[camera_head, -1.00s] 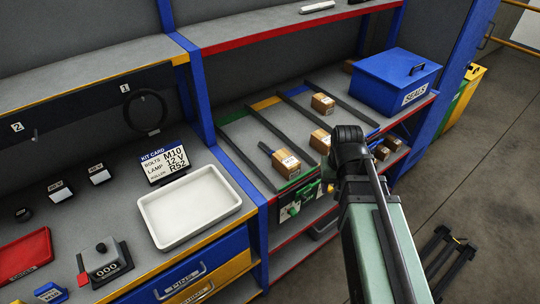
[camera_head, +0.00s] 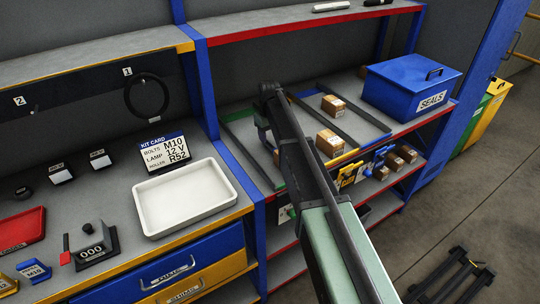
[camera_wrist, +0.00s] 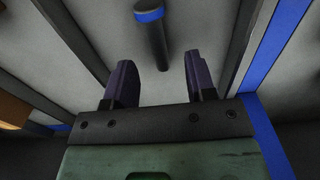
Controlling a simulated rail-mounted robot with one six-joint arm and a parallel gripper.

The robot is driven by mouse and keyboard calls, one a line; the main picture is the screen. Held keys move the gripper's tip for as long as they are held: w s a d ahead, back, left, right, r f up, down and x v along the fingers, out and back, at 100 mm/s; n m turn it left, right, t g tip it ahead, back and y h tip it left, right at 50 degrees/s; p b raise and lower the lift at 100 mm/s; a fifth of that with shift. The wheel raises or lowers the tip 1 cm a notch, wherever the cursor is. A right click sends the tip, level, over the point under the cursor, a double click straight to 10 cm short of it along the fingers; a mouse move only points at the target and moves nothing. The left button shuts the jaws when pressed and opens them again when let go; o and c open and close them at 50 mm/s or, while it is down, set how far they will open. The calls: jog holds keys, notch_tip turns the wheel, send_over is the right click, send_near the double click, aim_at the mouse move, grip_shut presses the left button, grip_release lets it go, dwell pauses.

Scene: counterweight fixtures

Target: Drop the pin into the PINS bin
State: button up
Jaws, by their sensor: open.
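In the wrist view my gripper (camera_wrist: 158,62) is open, with two dark fingers apart. A dark cylinder with a blue end cap (camera_wrist: 150,14) lies ahead of and between the fingers, apart from both; I cannot tell for certain that it is the pin. In the head view my arm reaches over the middle shelf and hides this cylinder and most of the gripper. A blue drawer front (camera_head: 190,252) at the lower left carries a label that seems to read PINS; the drawer looks shut.
Dark rails (camera_head: 355,108) divide the shelf, with small cartons (camera_head: 333,105) between them. A blue SEALS box (camera_head: 412,88) stands at the right. A white tray (camera_head: 184,198) sits on the left bench.

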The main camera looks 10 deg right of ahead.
aim_at(271, 145)
jog(key=f+b, duration=0.5)
jog(key=shift+s+d+f, duration=0.1)
jog(key=shift+d+f, duration=0.1)
jog(key=shift+d, duration=0.05)
jog(key=shift+r, duration=0.25)
grip_shut()
